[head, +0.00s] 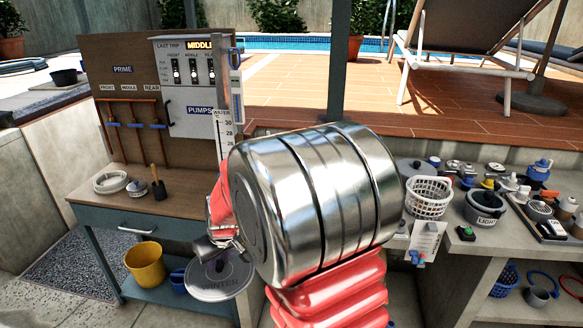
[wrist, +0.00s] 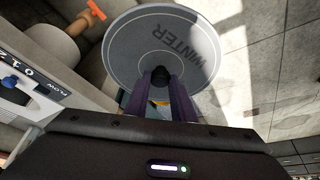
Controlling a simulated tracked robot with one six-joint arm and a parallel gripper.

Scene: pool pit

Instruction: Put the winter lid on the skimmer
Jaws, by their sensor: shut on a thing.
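The grey round winter lid (head: 216,284), marked WINTER, hangs below my arm in the head view, in front of the wooden bench. It also shows face-on in the wrist view (wrist: 127,50). My gripper (wrist: 162,88) is shut on the dark knob at the lid's middle. In the head view my silver and red arm hides most of the gripper. I cannot pick out the skimmer in either view.
The wooden bench (head: 98,212) with the pump panel stands at left, a yellow bucket (head: 145,265) on its lower shelf. At right, a grey counter holds a white basket (head: 428,196), a dark tub (head: 485,207) and several small parts. In the wrist view a FLOW panel (wrist: 35,88) is close at left.

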